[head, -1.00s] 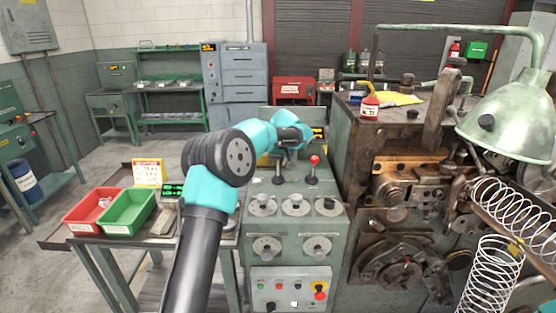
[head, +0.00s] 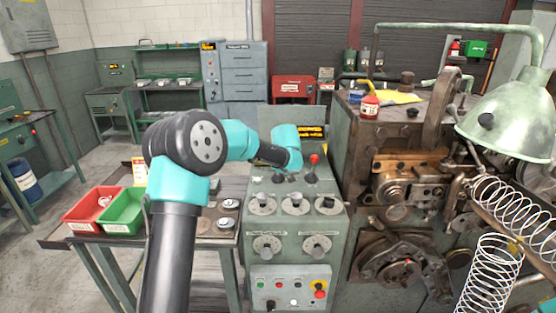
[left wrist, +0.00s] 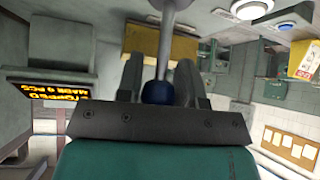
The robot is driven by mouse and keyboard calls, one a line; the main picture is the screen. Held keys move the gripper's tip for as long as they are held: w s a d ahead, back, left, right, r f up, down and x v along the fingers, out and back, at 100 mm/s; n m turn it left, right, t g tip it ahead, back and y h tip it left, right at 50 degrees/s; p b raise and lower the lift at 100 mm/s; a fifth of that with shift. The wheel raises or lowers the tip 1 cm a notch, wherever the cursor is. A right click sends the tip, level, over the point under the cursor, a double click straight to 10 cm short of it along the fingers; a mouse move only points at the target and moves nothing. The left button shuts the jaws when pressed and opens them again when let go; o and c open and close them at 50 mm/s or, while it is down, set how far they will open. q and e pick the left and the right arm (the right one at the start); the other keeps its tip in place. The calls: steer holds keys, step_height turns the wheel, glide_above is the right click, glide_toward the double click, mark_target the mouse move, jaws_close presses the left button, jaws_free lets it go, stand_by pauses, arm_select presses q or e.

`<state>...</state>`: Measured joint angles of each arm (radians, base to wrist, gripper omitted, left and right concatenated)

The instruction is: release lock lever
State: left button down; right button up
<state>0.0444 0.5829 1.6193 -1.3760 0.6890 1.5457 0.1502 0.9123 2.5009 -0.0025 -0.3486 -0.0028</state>
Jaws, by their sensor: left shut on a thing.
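The lever my left gripper holds shows in the left wrist view as a grey shaft (left wrist: 168,40) with a dark blue round knob (left wrist: 157,92) between the fingers. My left gripper (left wrist: 159,78) is shut on this lever near its knob. In the head view the left gripper (head: 281,178) points down at the top left of the green-grey control console (head: 330,207), and the arm hides most of the held lever. A second lever with a red knob (head: 315,159) stands upright just to the right.
The coiling machine (head: 405,160) stands right of the console, with a green lamp (head: 515,115) and wire springs (head: 490,270) in front. Red (head: 92,226) and green (head: 120,228) bins sit on the left table. A lit display (left wrist: 48,88) reads STOPPED.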

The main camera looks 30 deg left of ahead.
arm_select(q)
steer(key=shift+s+r+t+y, duration=0.1)
steer(key=shift+s+t+y, duration=0.2)
steer(key=shift+s+t, duration=0.25)
steer(key=shift+d+t, duration=0.2)
steer(key=shift+t, duration=0.05)
steer(key=c, duration=0.8)
jaws_free()
steer(key=shift+c, duration=0.2)
steer(key=shift+s+d, duration=0.1)
steer(key=v, duration=1.7)
steer(key=shift+d, duration=0.2)
steer(key=shift+o, duration=0.2)
